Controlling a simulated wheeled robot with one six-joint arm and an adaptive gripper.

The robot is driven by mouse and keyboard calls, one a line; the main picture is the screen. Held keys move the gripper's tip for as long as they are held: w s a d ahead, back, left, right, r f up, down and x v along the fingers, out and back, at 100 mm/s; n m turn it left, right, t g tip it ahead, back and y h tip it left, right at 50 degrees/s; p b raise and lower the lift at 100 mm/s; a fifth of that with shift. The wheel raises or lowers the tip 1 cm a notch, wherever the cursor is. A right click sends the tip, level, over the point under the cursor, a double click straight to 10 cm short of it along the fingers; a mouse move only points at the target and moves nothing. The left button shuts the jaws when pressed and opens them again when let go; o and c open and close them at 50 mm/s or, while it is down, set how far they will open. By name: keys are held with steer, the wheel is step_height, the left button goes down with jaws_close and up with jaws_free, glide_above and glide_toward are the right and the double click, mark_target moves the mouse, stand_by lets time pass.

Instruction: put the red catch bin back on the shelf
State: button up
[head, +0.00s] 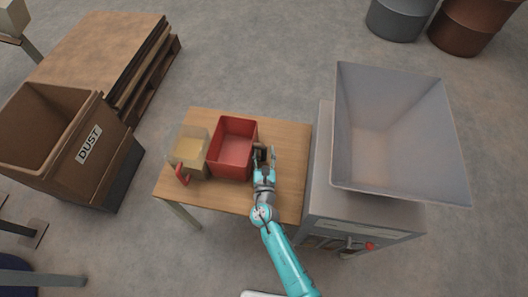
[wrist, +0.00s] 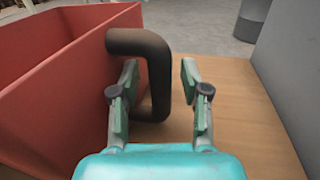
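The red catch bin (head: 233,151) stands on a wooden table in the head view. It is open at the top and looks empty. In the wrist view its red wall (wrist: 65,85) fills the left side. A dark bent handle (wrist: 157,75) sticks out from its right side. My gripper (head: 265,158) is at this handle, to the right of the bin. In the wrist view the fingers of my gripper (wrist: 158,88) are apart, with the handle's upright bar between or just ahead of them. I cannot tell any contact. No shelf is clearly recognizable.
A see-through jug (head: 187,148) with yellowish contents and a red handle stands close left of the bin. The wooden table (head: 287,130) is bare to the right. A grey hopper machine (head: 395,140) stands right of it. A brown DUST bin (head: 62,140) stands left.

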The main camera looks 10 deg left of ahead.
steer(key=shift+r, duration=0.1)
steer(key=s, duration=0.4)
steer(key=s+d, duration=0.1)
steer(key=s, duration=0.3)
steer(key=s+d, duration=0.1)
steer(key=s, duration=0.3)
stand_by(0.5)
